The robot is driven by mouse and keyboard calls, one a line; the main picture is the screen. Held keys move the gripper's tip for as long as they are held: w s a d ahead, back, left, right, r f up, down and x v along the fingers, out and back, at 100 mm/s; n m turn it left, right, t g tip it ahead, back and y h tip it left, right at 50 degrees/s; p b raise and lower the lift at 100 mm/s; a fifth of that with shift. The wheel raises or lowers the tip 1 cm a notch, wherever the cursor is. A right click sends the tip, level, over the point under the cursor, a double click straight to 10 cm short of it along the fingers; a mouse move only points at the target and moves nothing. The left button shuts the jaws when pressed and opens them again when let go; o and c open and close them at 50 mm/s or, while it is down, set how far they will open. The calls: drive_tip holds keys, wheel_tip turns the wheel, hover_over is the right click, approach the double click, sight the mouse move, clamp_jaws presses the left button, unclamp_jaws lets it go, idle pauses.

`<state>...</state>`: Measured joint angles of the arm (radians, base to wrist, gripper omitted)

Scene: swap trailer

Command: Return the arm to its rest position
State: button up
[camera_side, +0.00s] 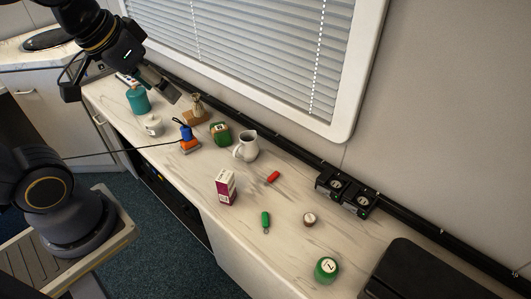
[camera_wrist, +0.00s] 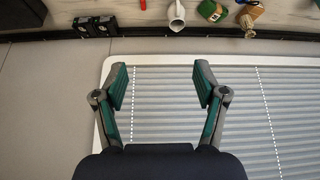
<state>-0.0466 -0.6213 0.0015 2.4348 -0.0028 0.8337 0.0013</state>
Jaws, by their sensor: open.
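My gripper (camera_side: 166,86) is raised above the far left end of the white marbled counter (camera_side: 190,170) in the side view. In the wrist view my gripper (camera_wrist: 163,86) has its two green-padded fingers spread apart with nothing between them. Behind the fingers the wrist view shows the window blind (camera_wrist: 165,110) and its white frame. The gripper is apart from the things on the counter.
The counter holds a teal bottle (camera_side: 138,99), a white lidded pot (camera_side: 152,125), a blue and orange item (camera_side: 187,137), a white pitcher (camera_side: 246,147), a maroon and white box (camera_side: 226,188) and a green round item (camera_side: 326,269). Black rail-mounted units (camera_side: 345,193) line the wall.

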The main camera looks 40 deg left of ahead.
drive_tip(key=s, duration=0.2)
drive_tip(key=s+d, duration=0.1)
drive_tip(key=shift+s+f+m, duration=0.15)
drive_tip(key=shift+f+m, duration=0.1)
drive_tip(key=shift+m, duration=0.05)
idle(0.6)
drive_tip(key=shift+o, duration=0.6)
